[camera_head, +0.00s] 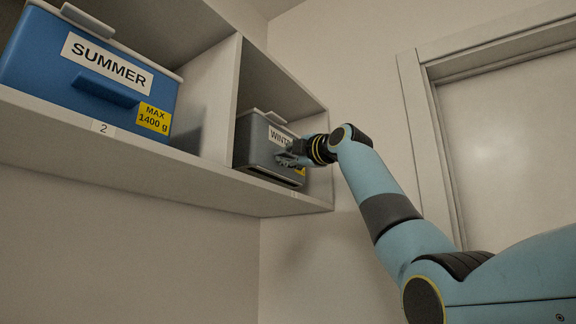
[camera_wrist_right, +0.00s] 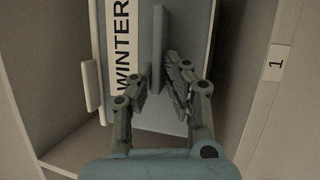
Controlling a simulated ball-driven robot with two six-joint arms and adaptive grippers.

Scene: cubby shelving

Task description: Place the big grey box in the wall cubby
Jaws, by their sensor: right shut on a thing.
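The big grey box (camera_head: 247,150), labelled WINTER, is inside the right-hand wall cubby (camera_head: 318,180), between the divider and the right side wall. Its front faces out. I cannot tell whether its bottom rests fully on the cubby floor. My right gripper (camera_head: 289,155) is at the box's front, shut on its protruding handle. The right wrist view shows the gripper's fingers (camera_wrist_right: 158,84) on either side of the handle (camera_wrist_right: 160,45), with the box's front (camera_wrist_right: 187,45) behind. The gripper and wrist hide part of the label and a yellow sticker. My left gripper is not in view.
A blue box (camera_head: 40,60) labelled SUMMER stands in the cubby to the left, marked 2. A divider (camera_head: 219,110) separates the cubbies. A tag marked 1 (camera_wrist_right: 277,62) is on the shelf's front edge. A door frame (camera_head: 415,110) is at right. The space below the shelf is clear.

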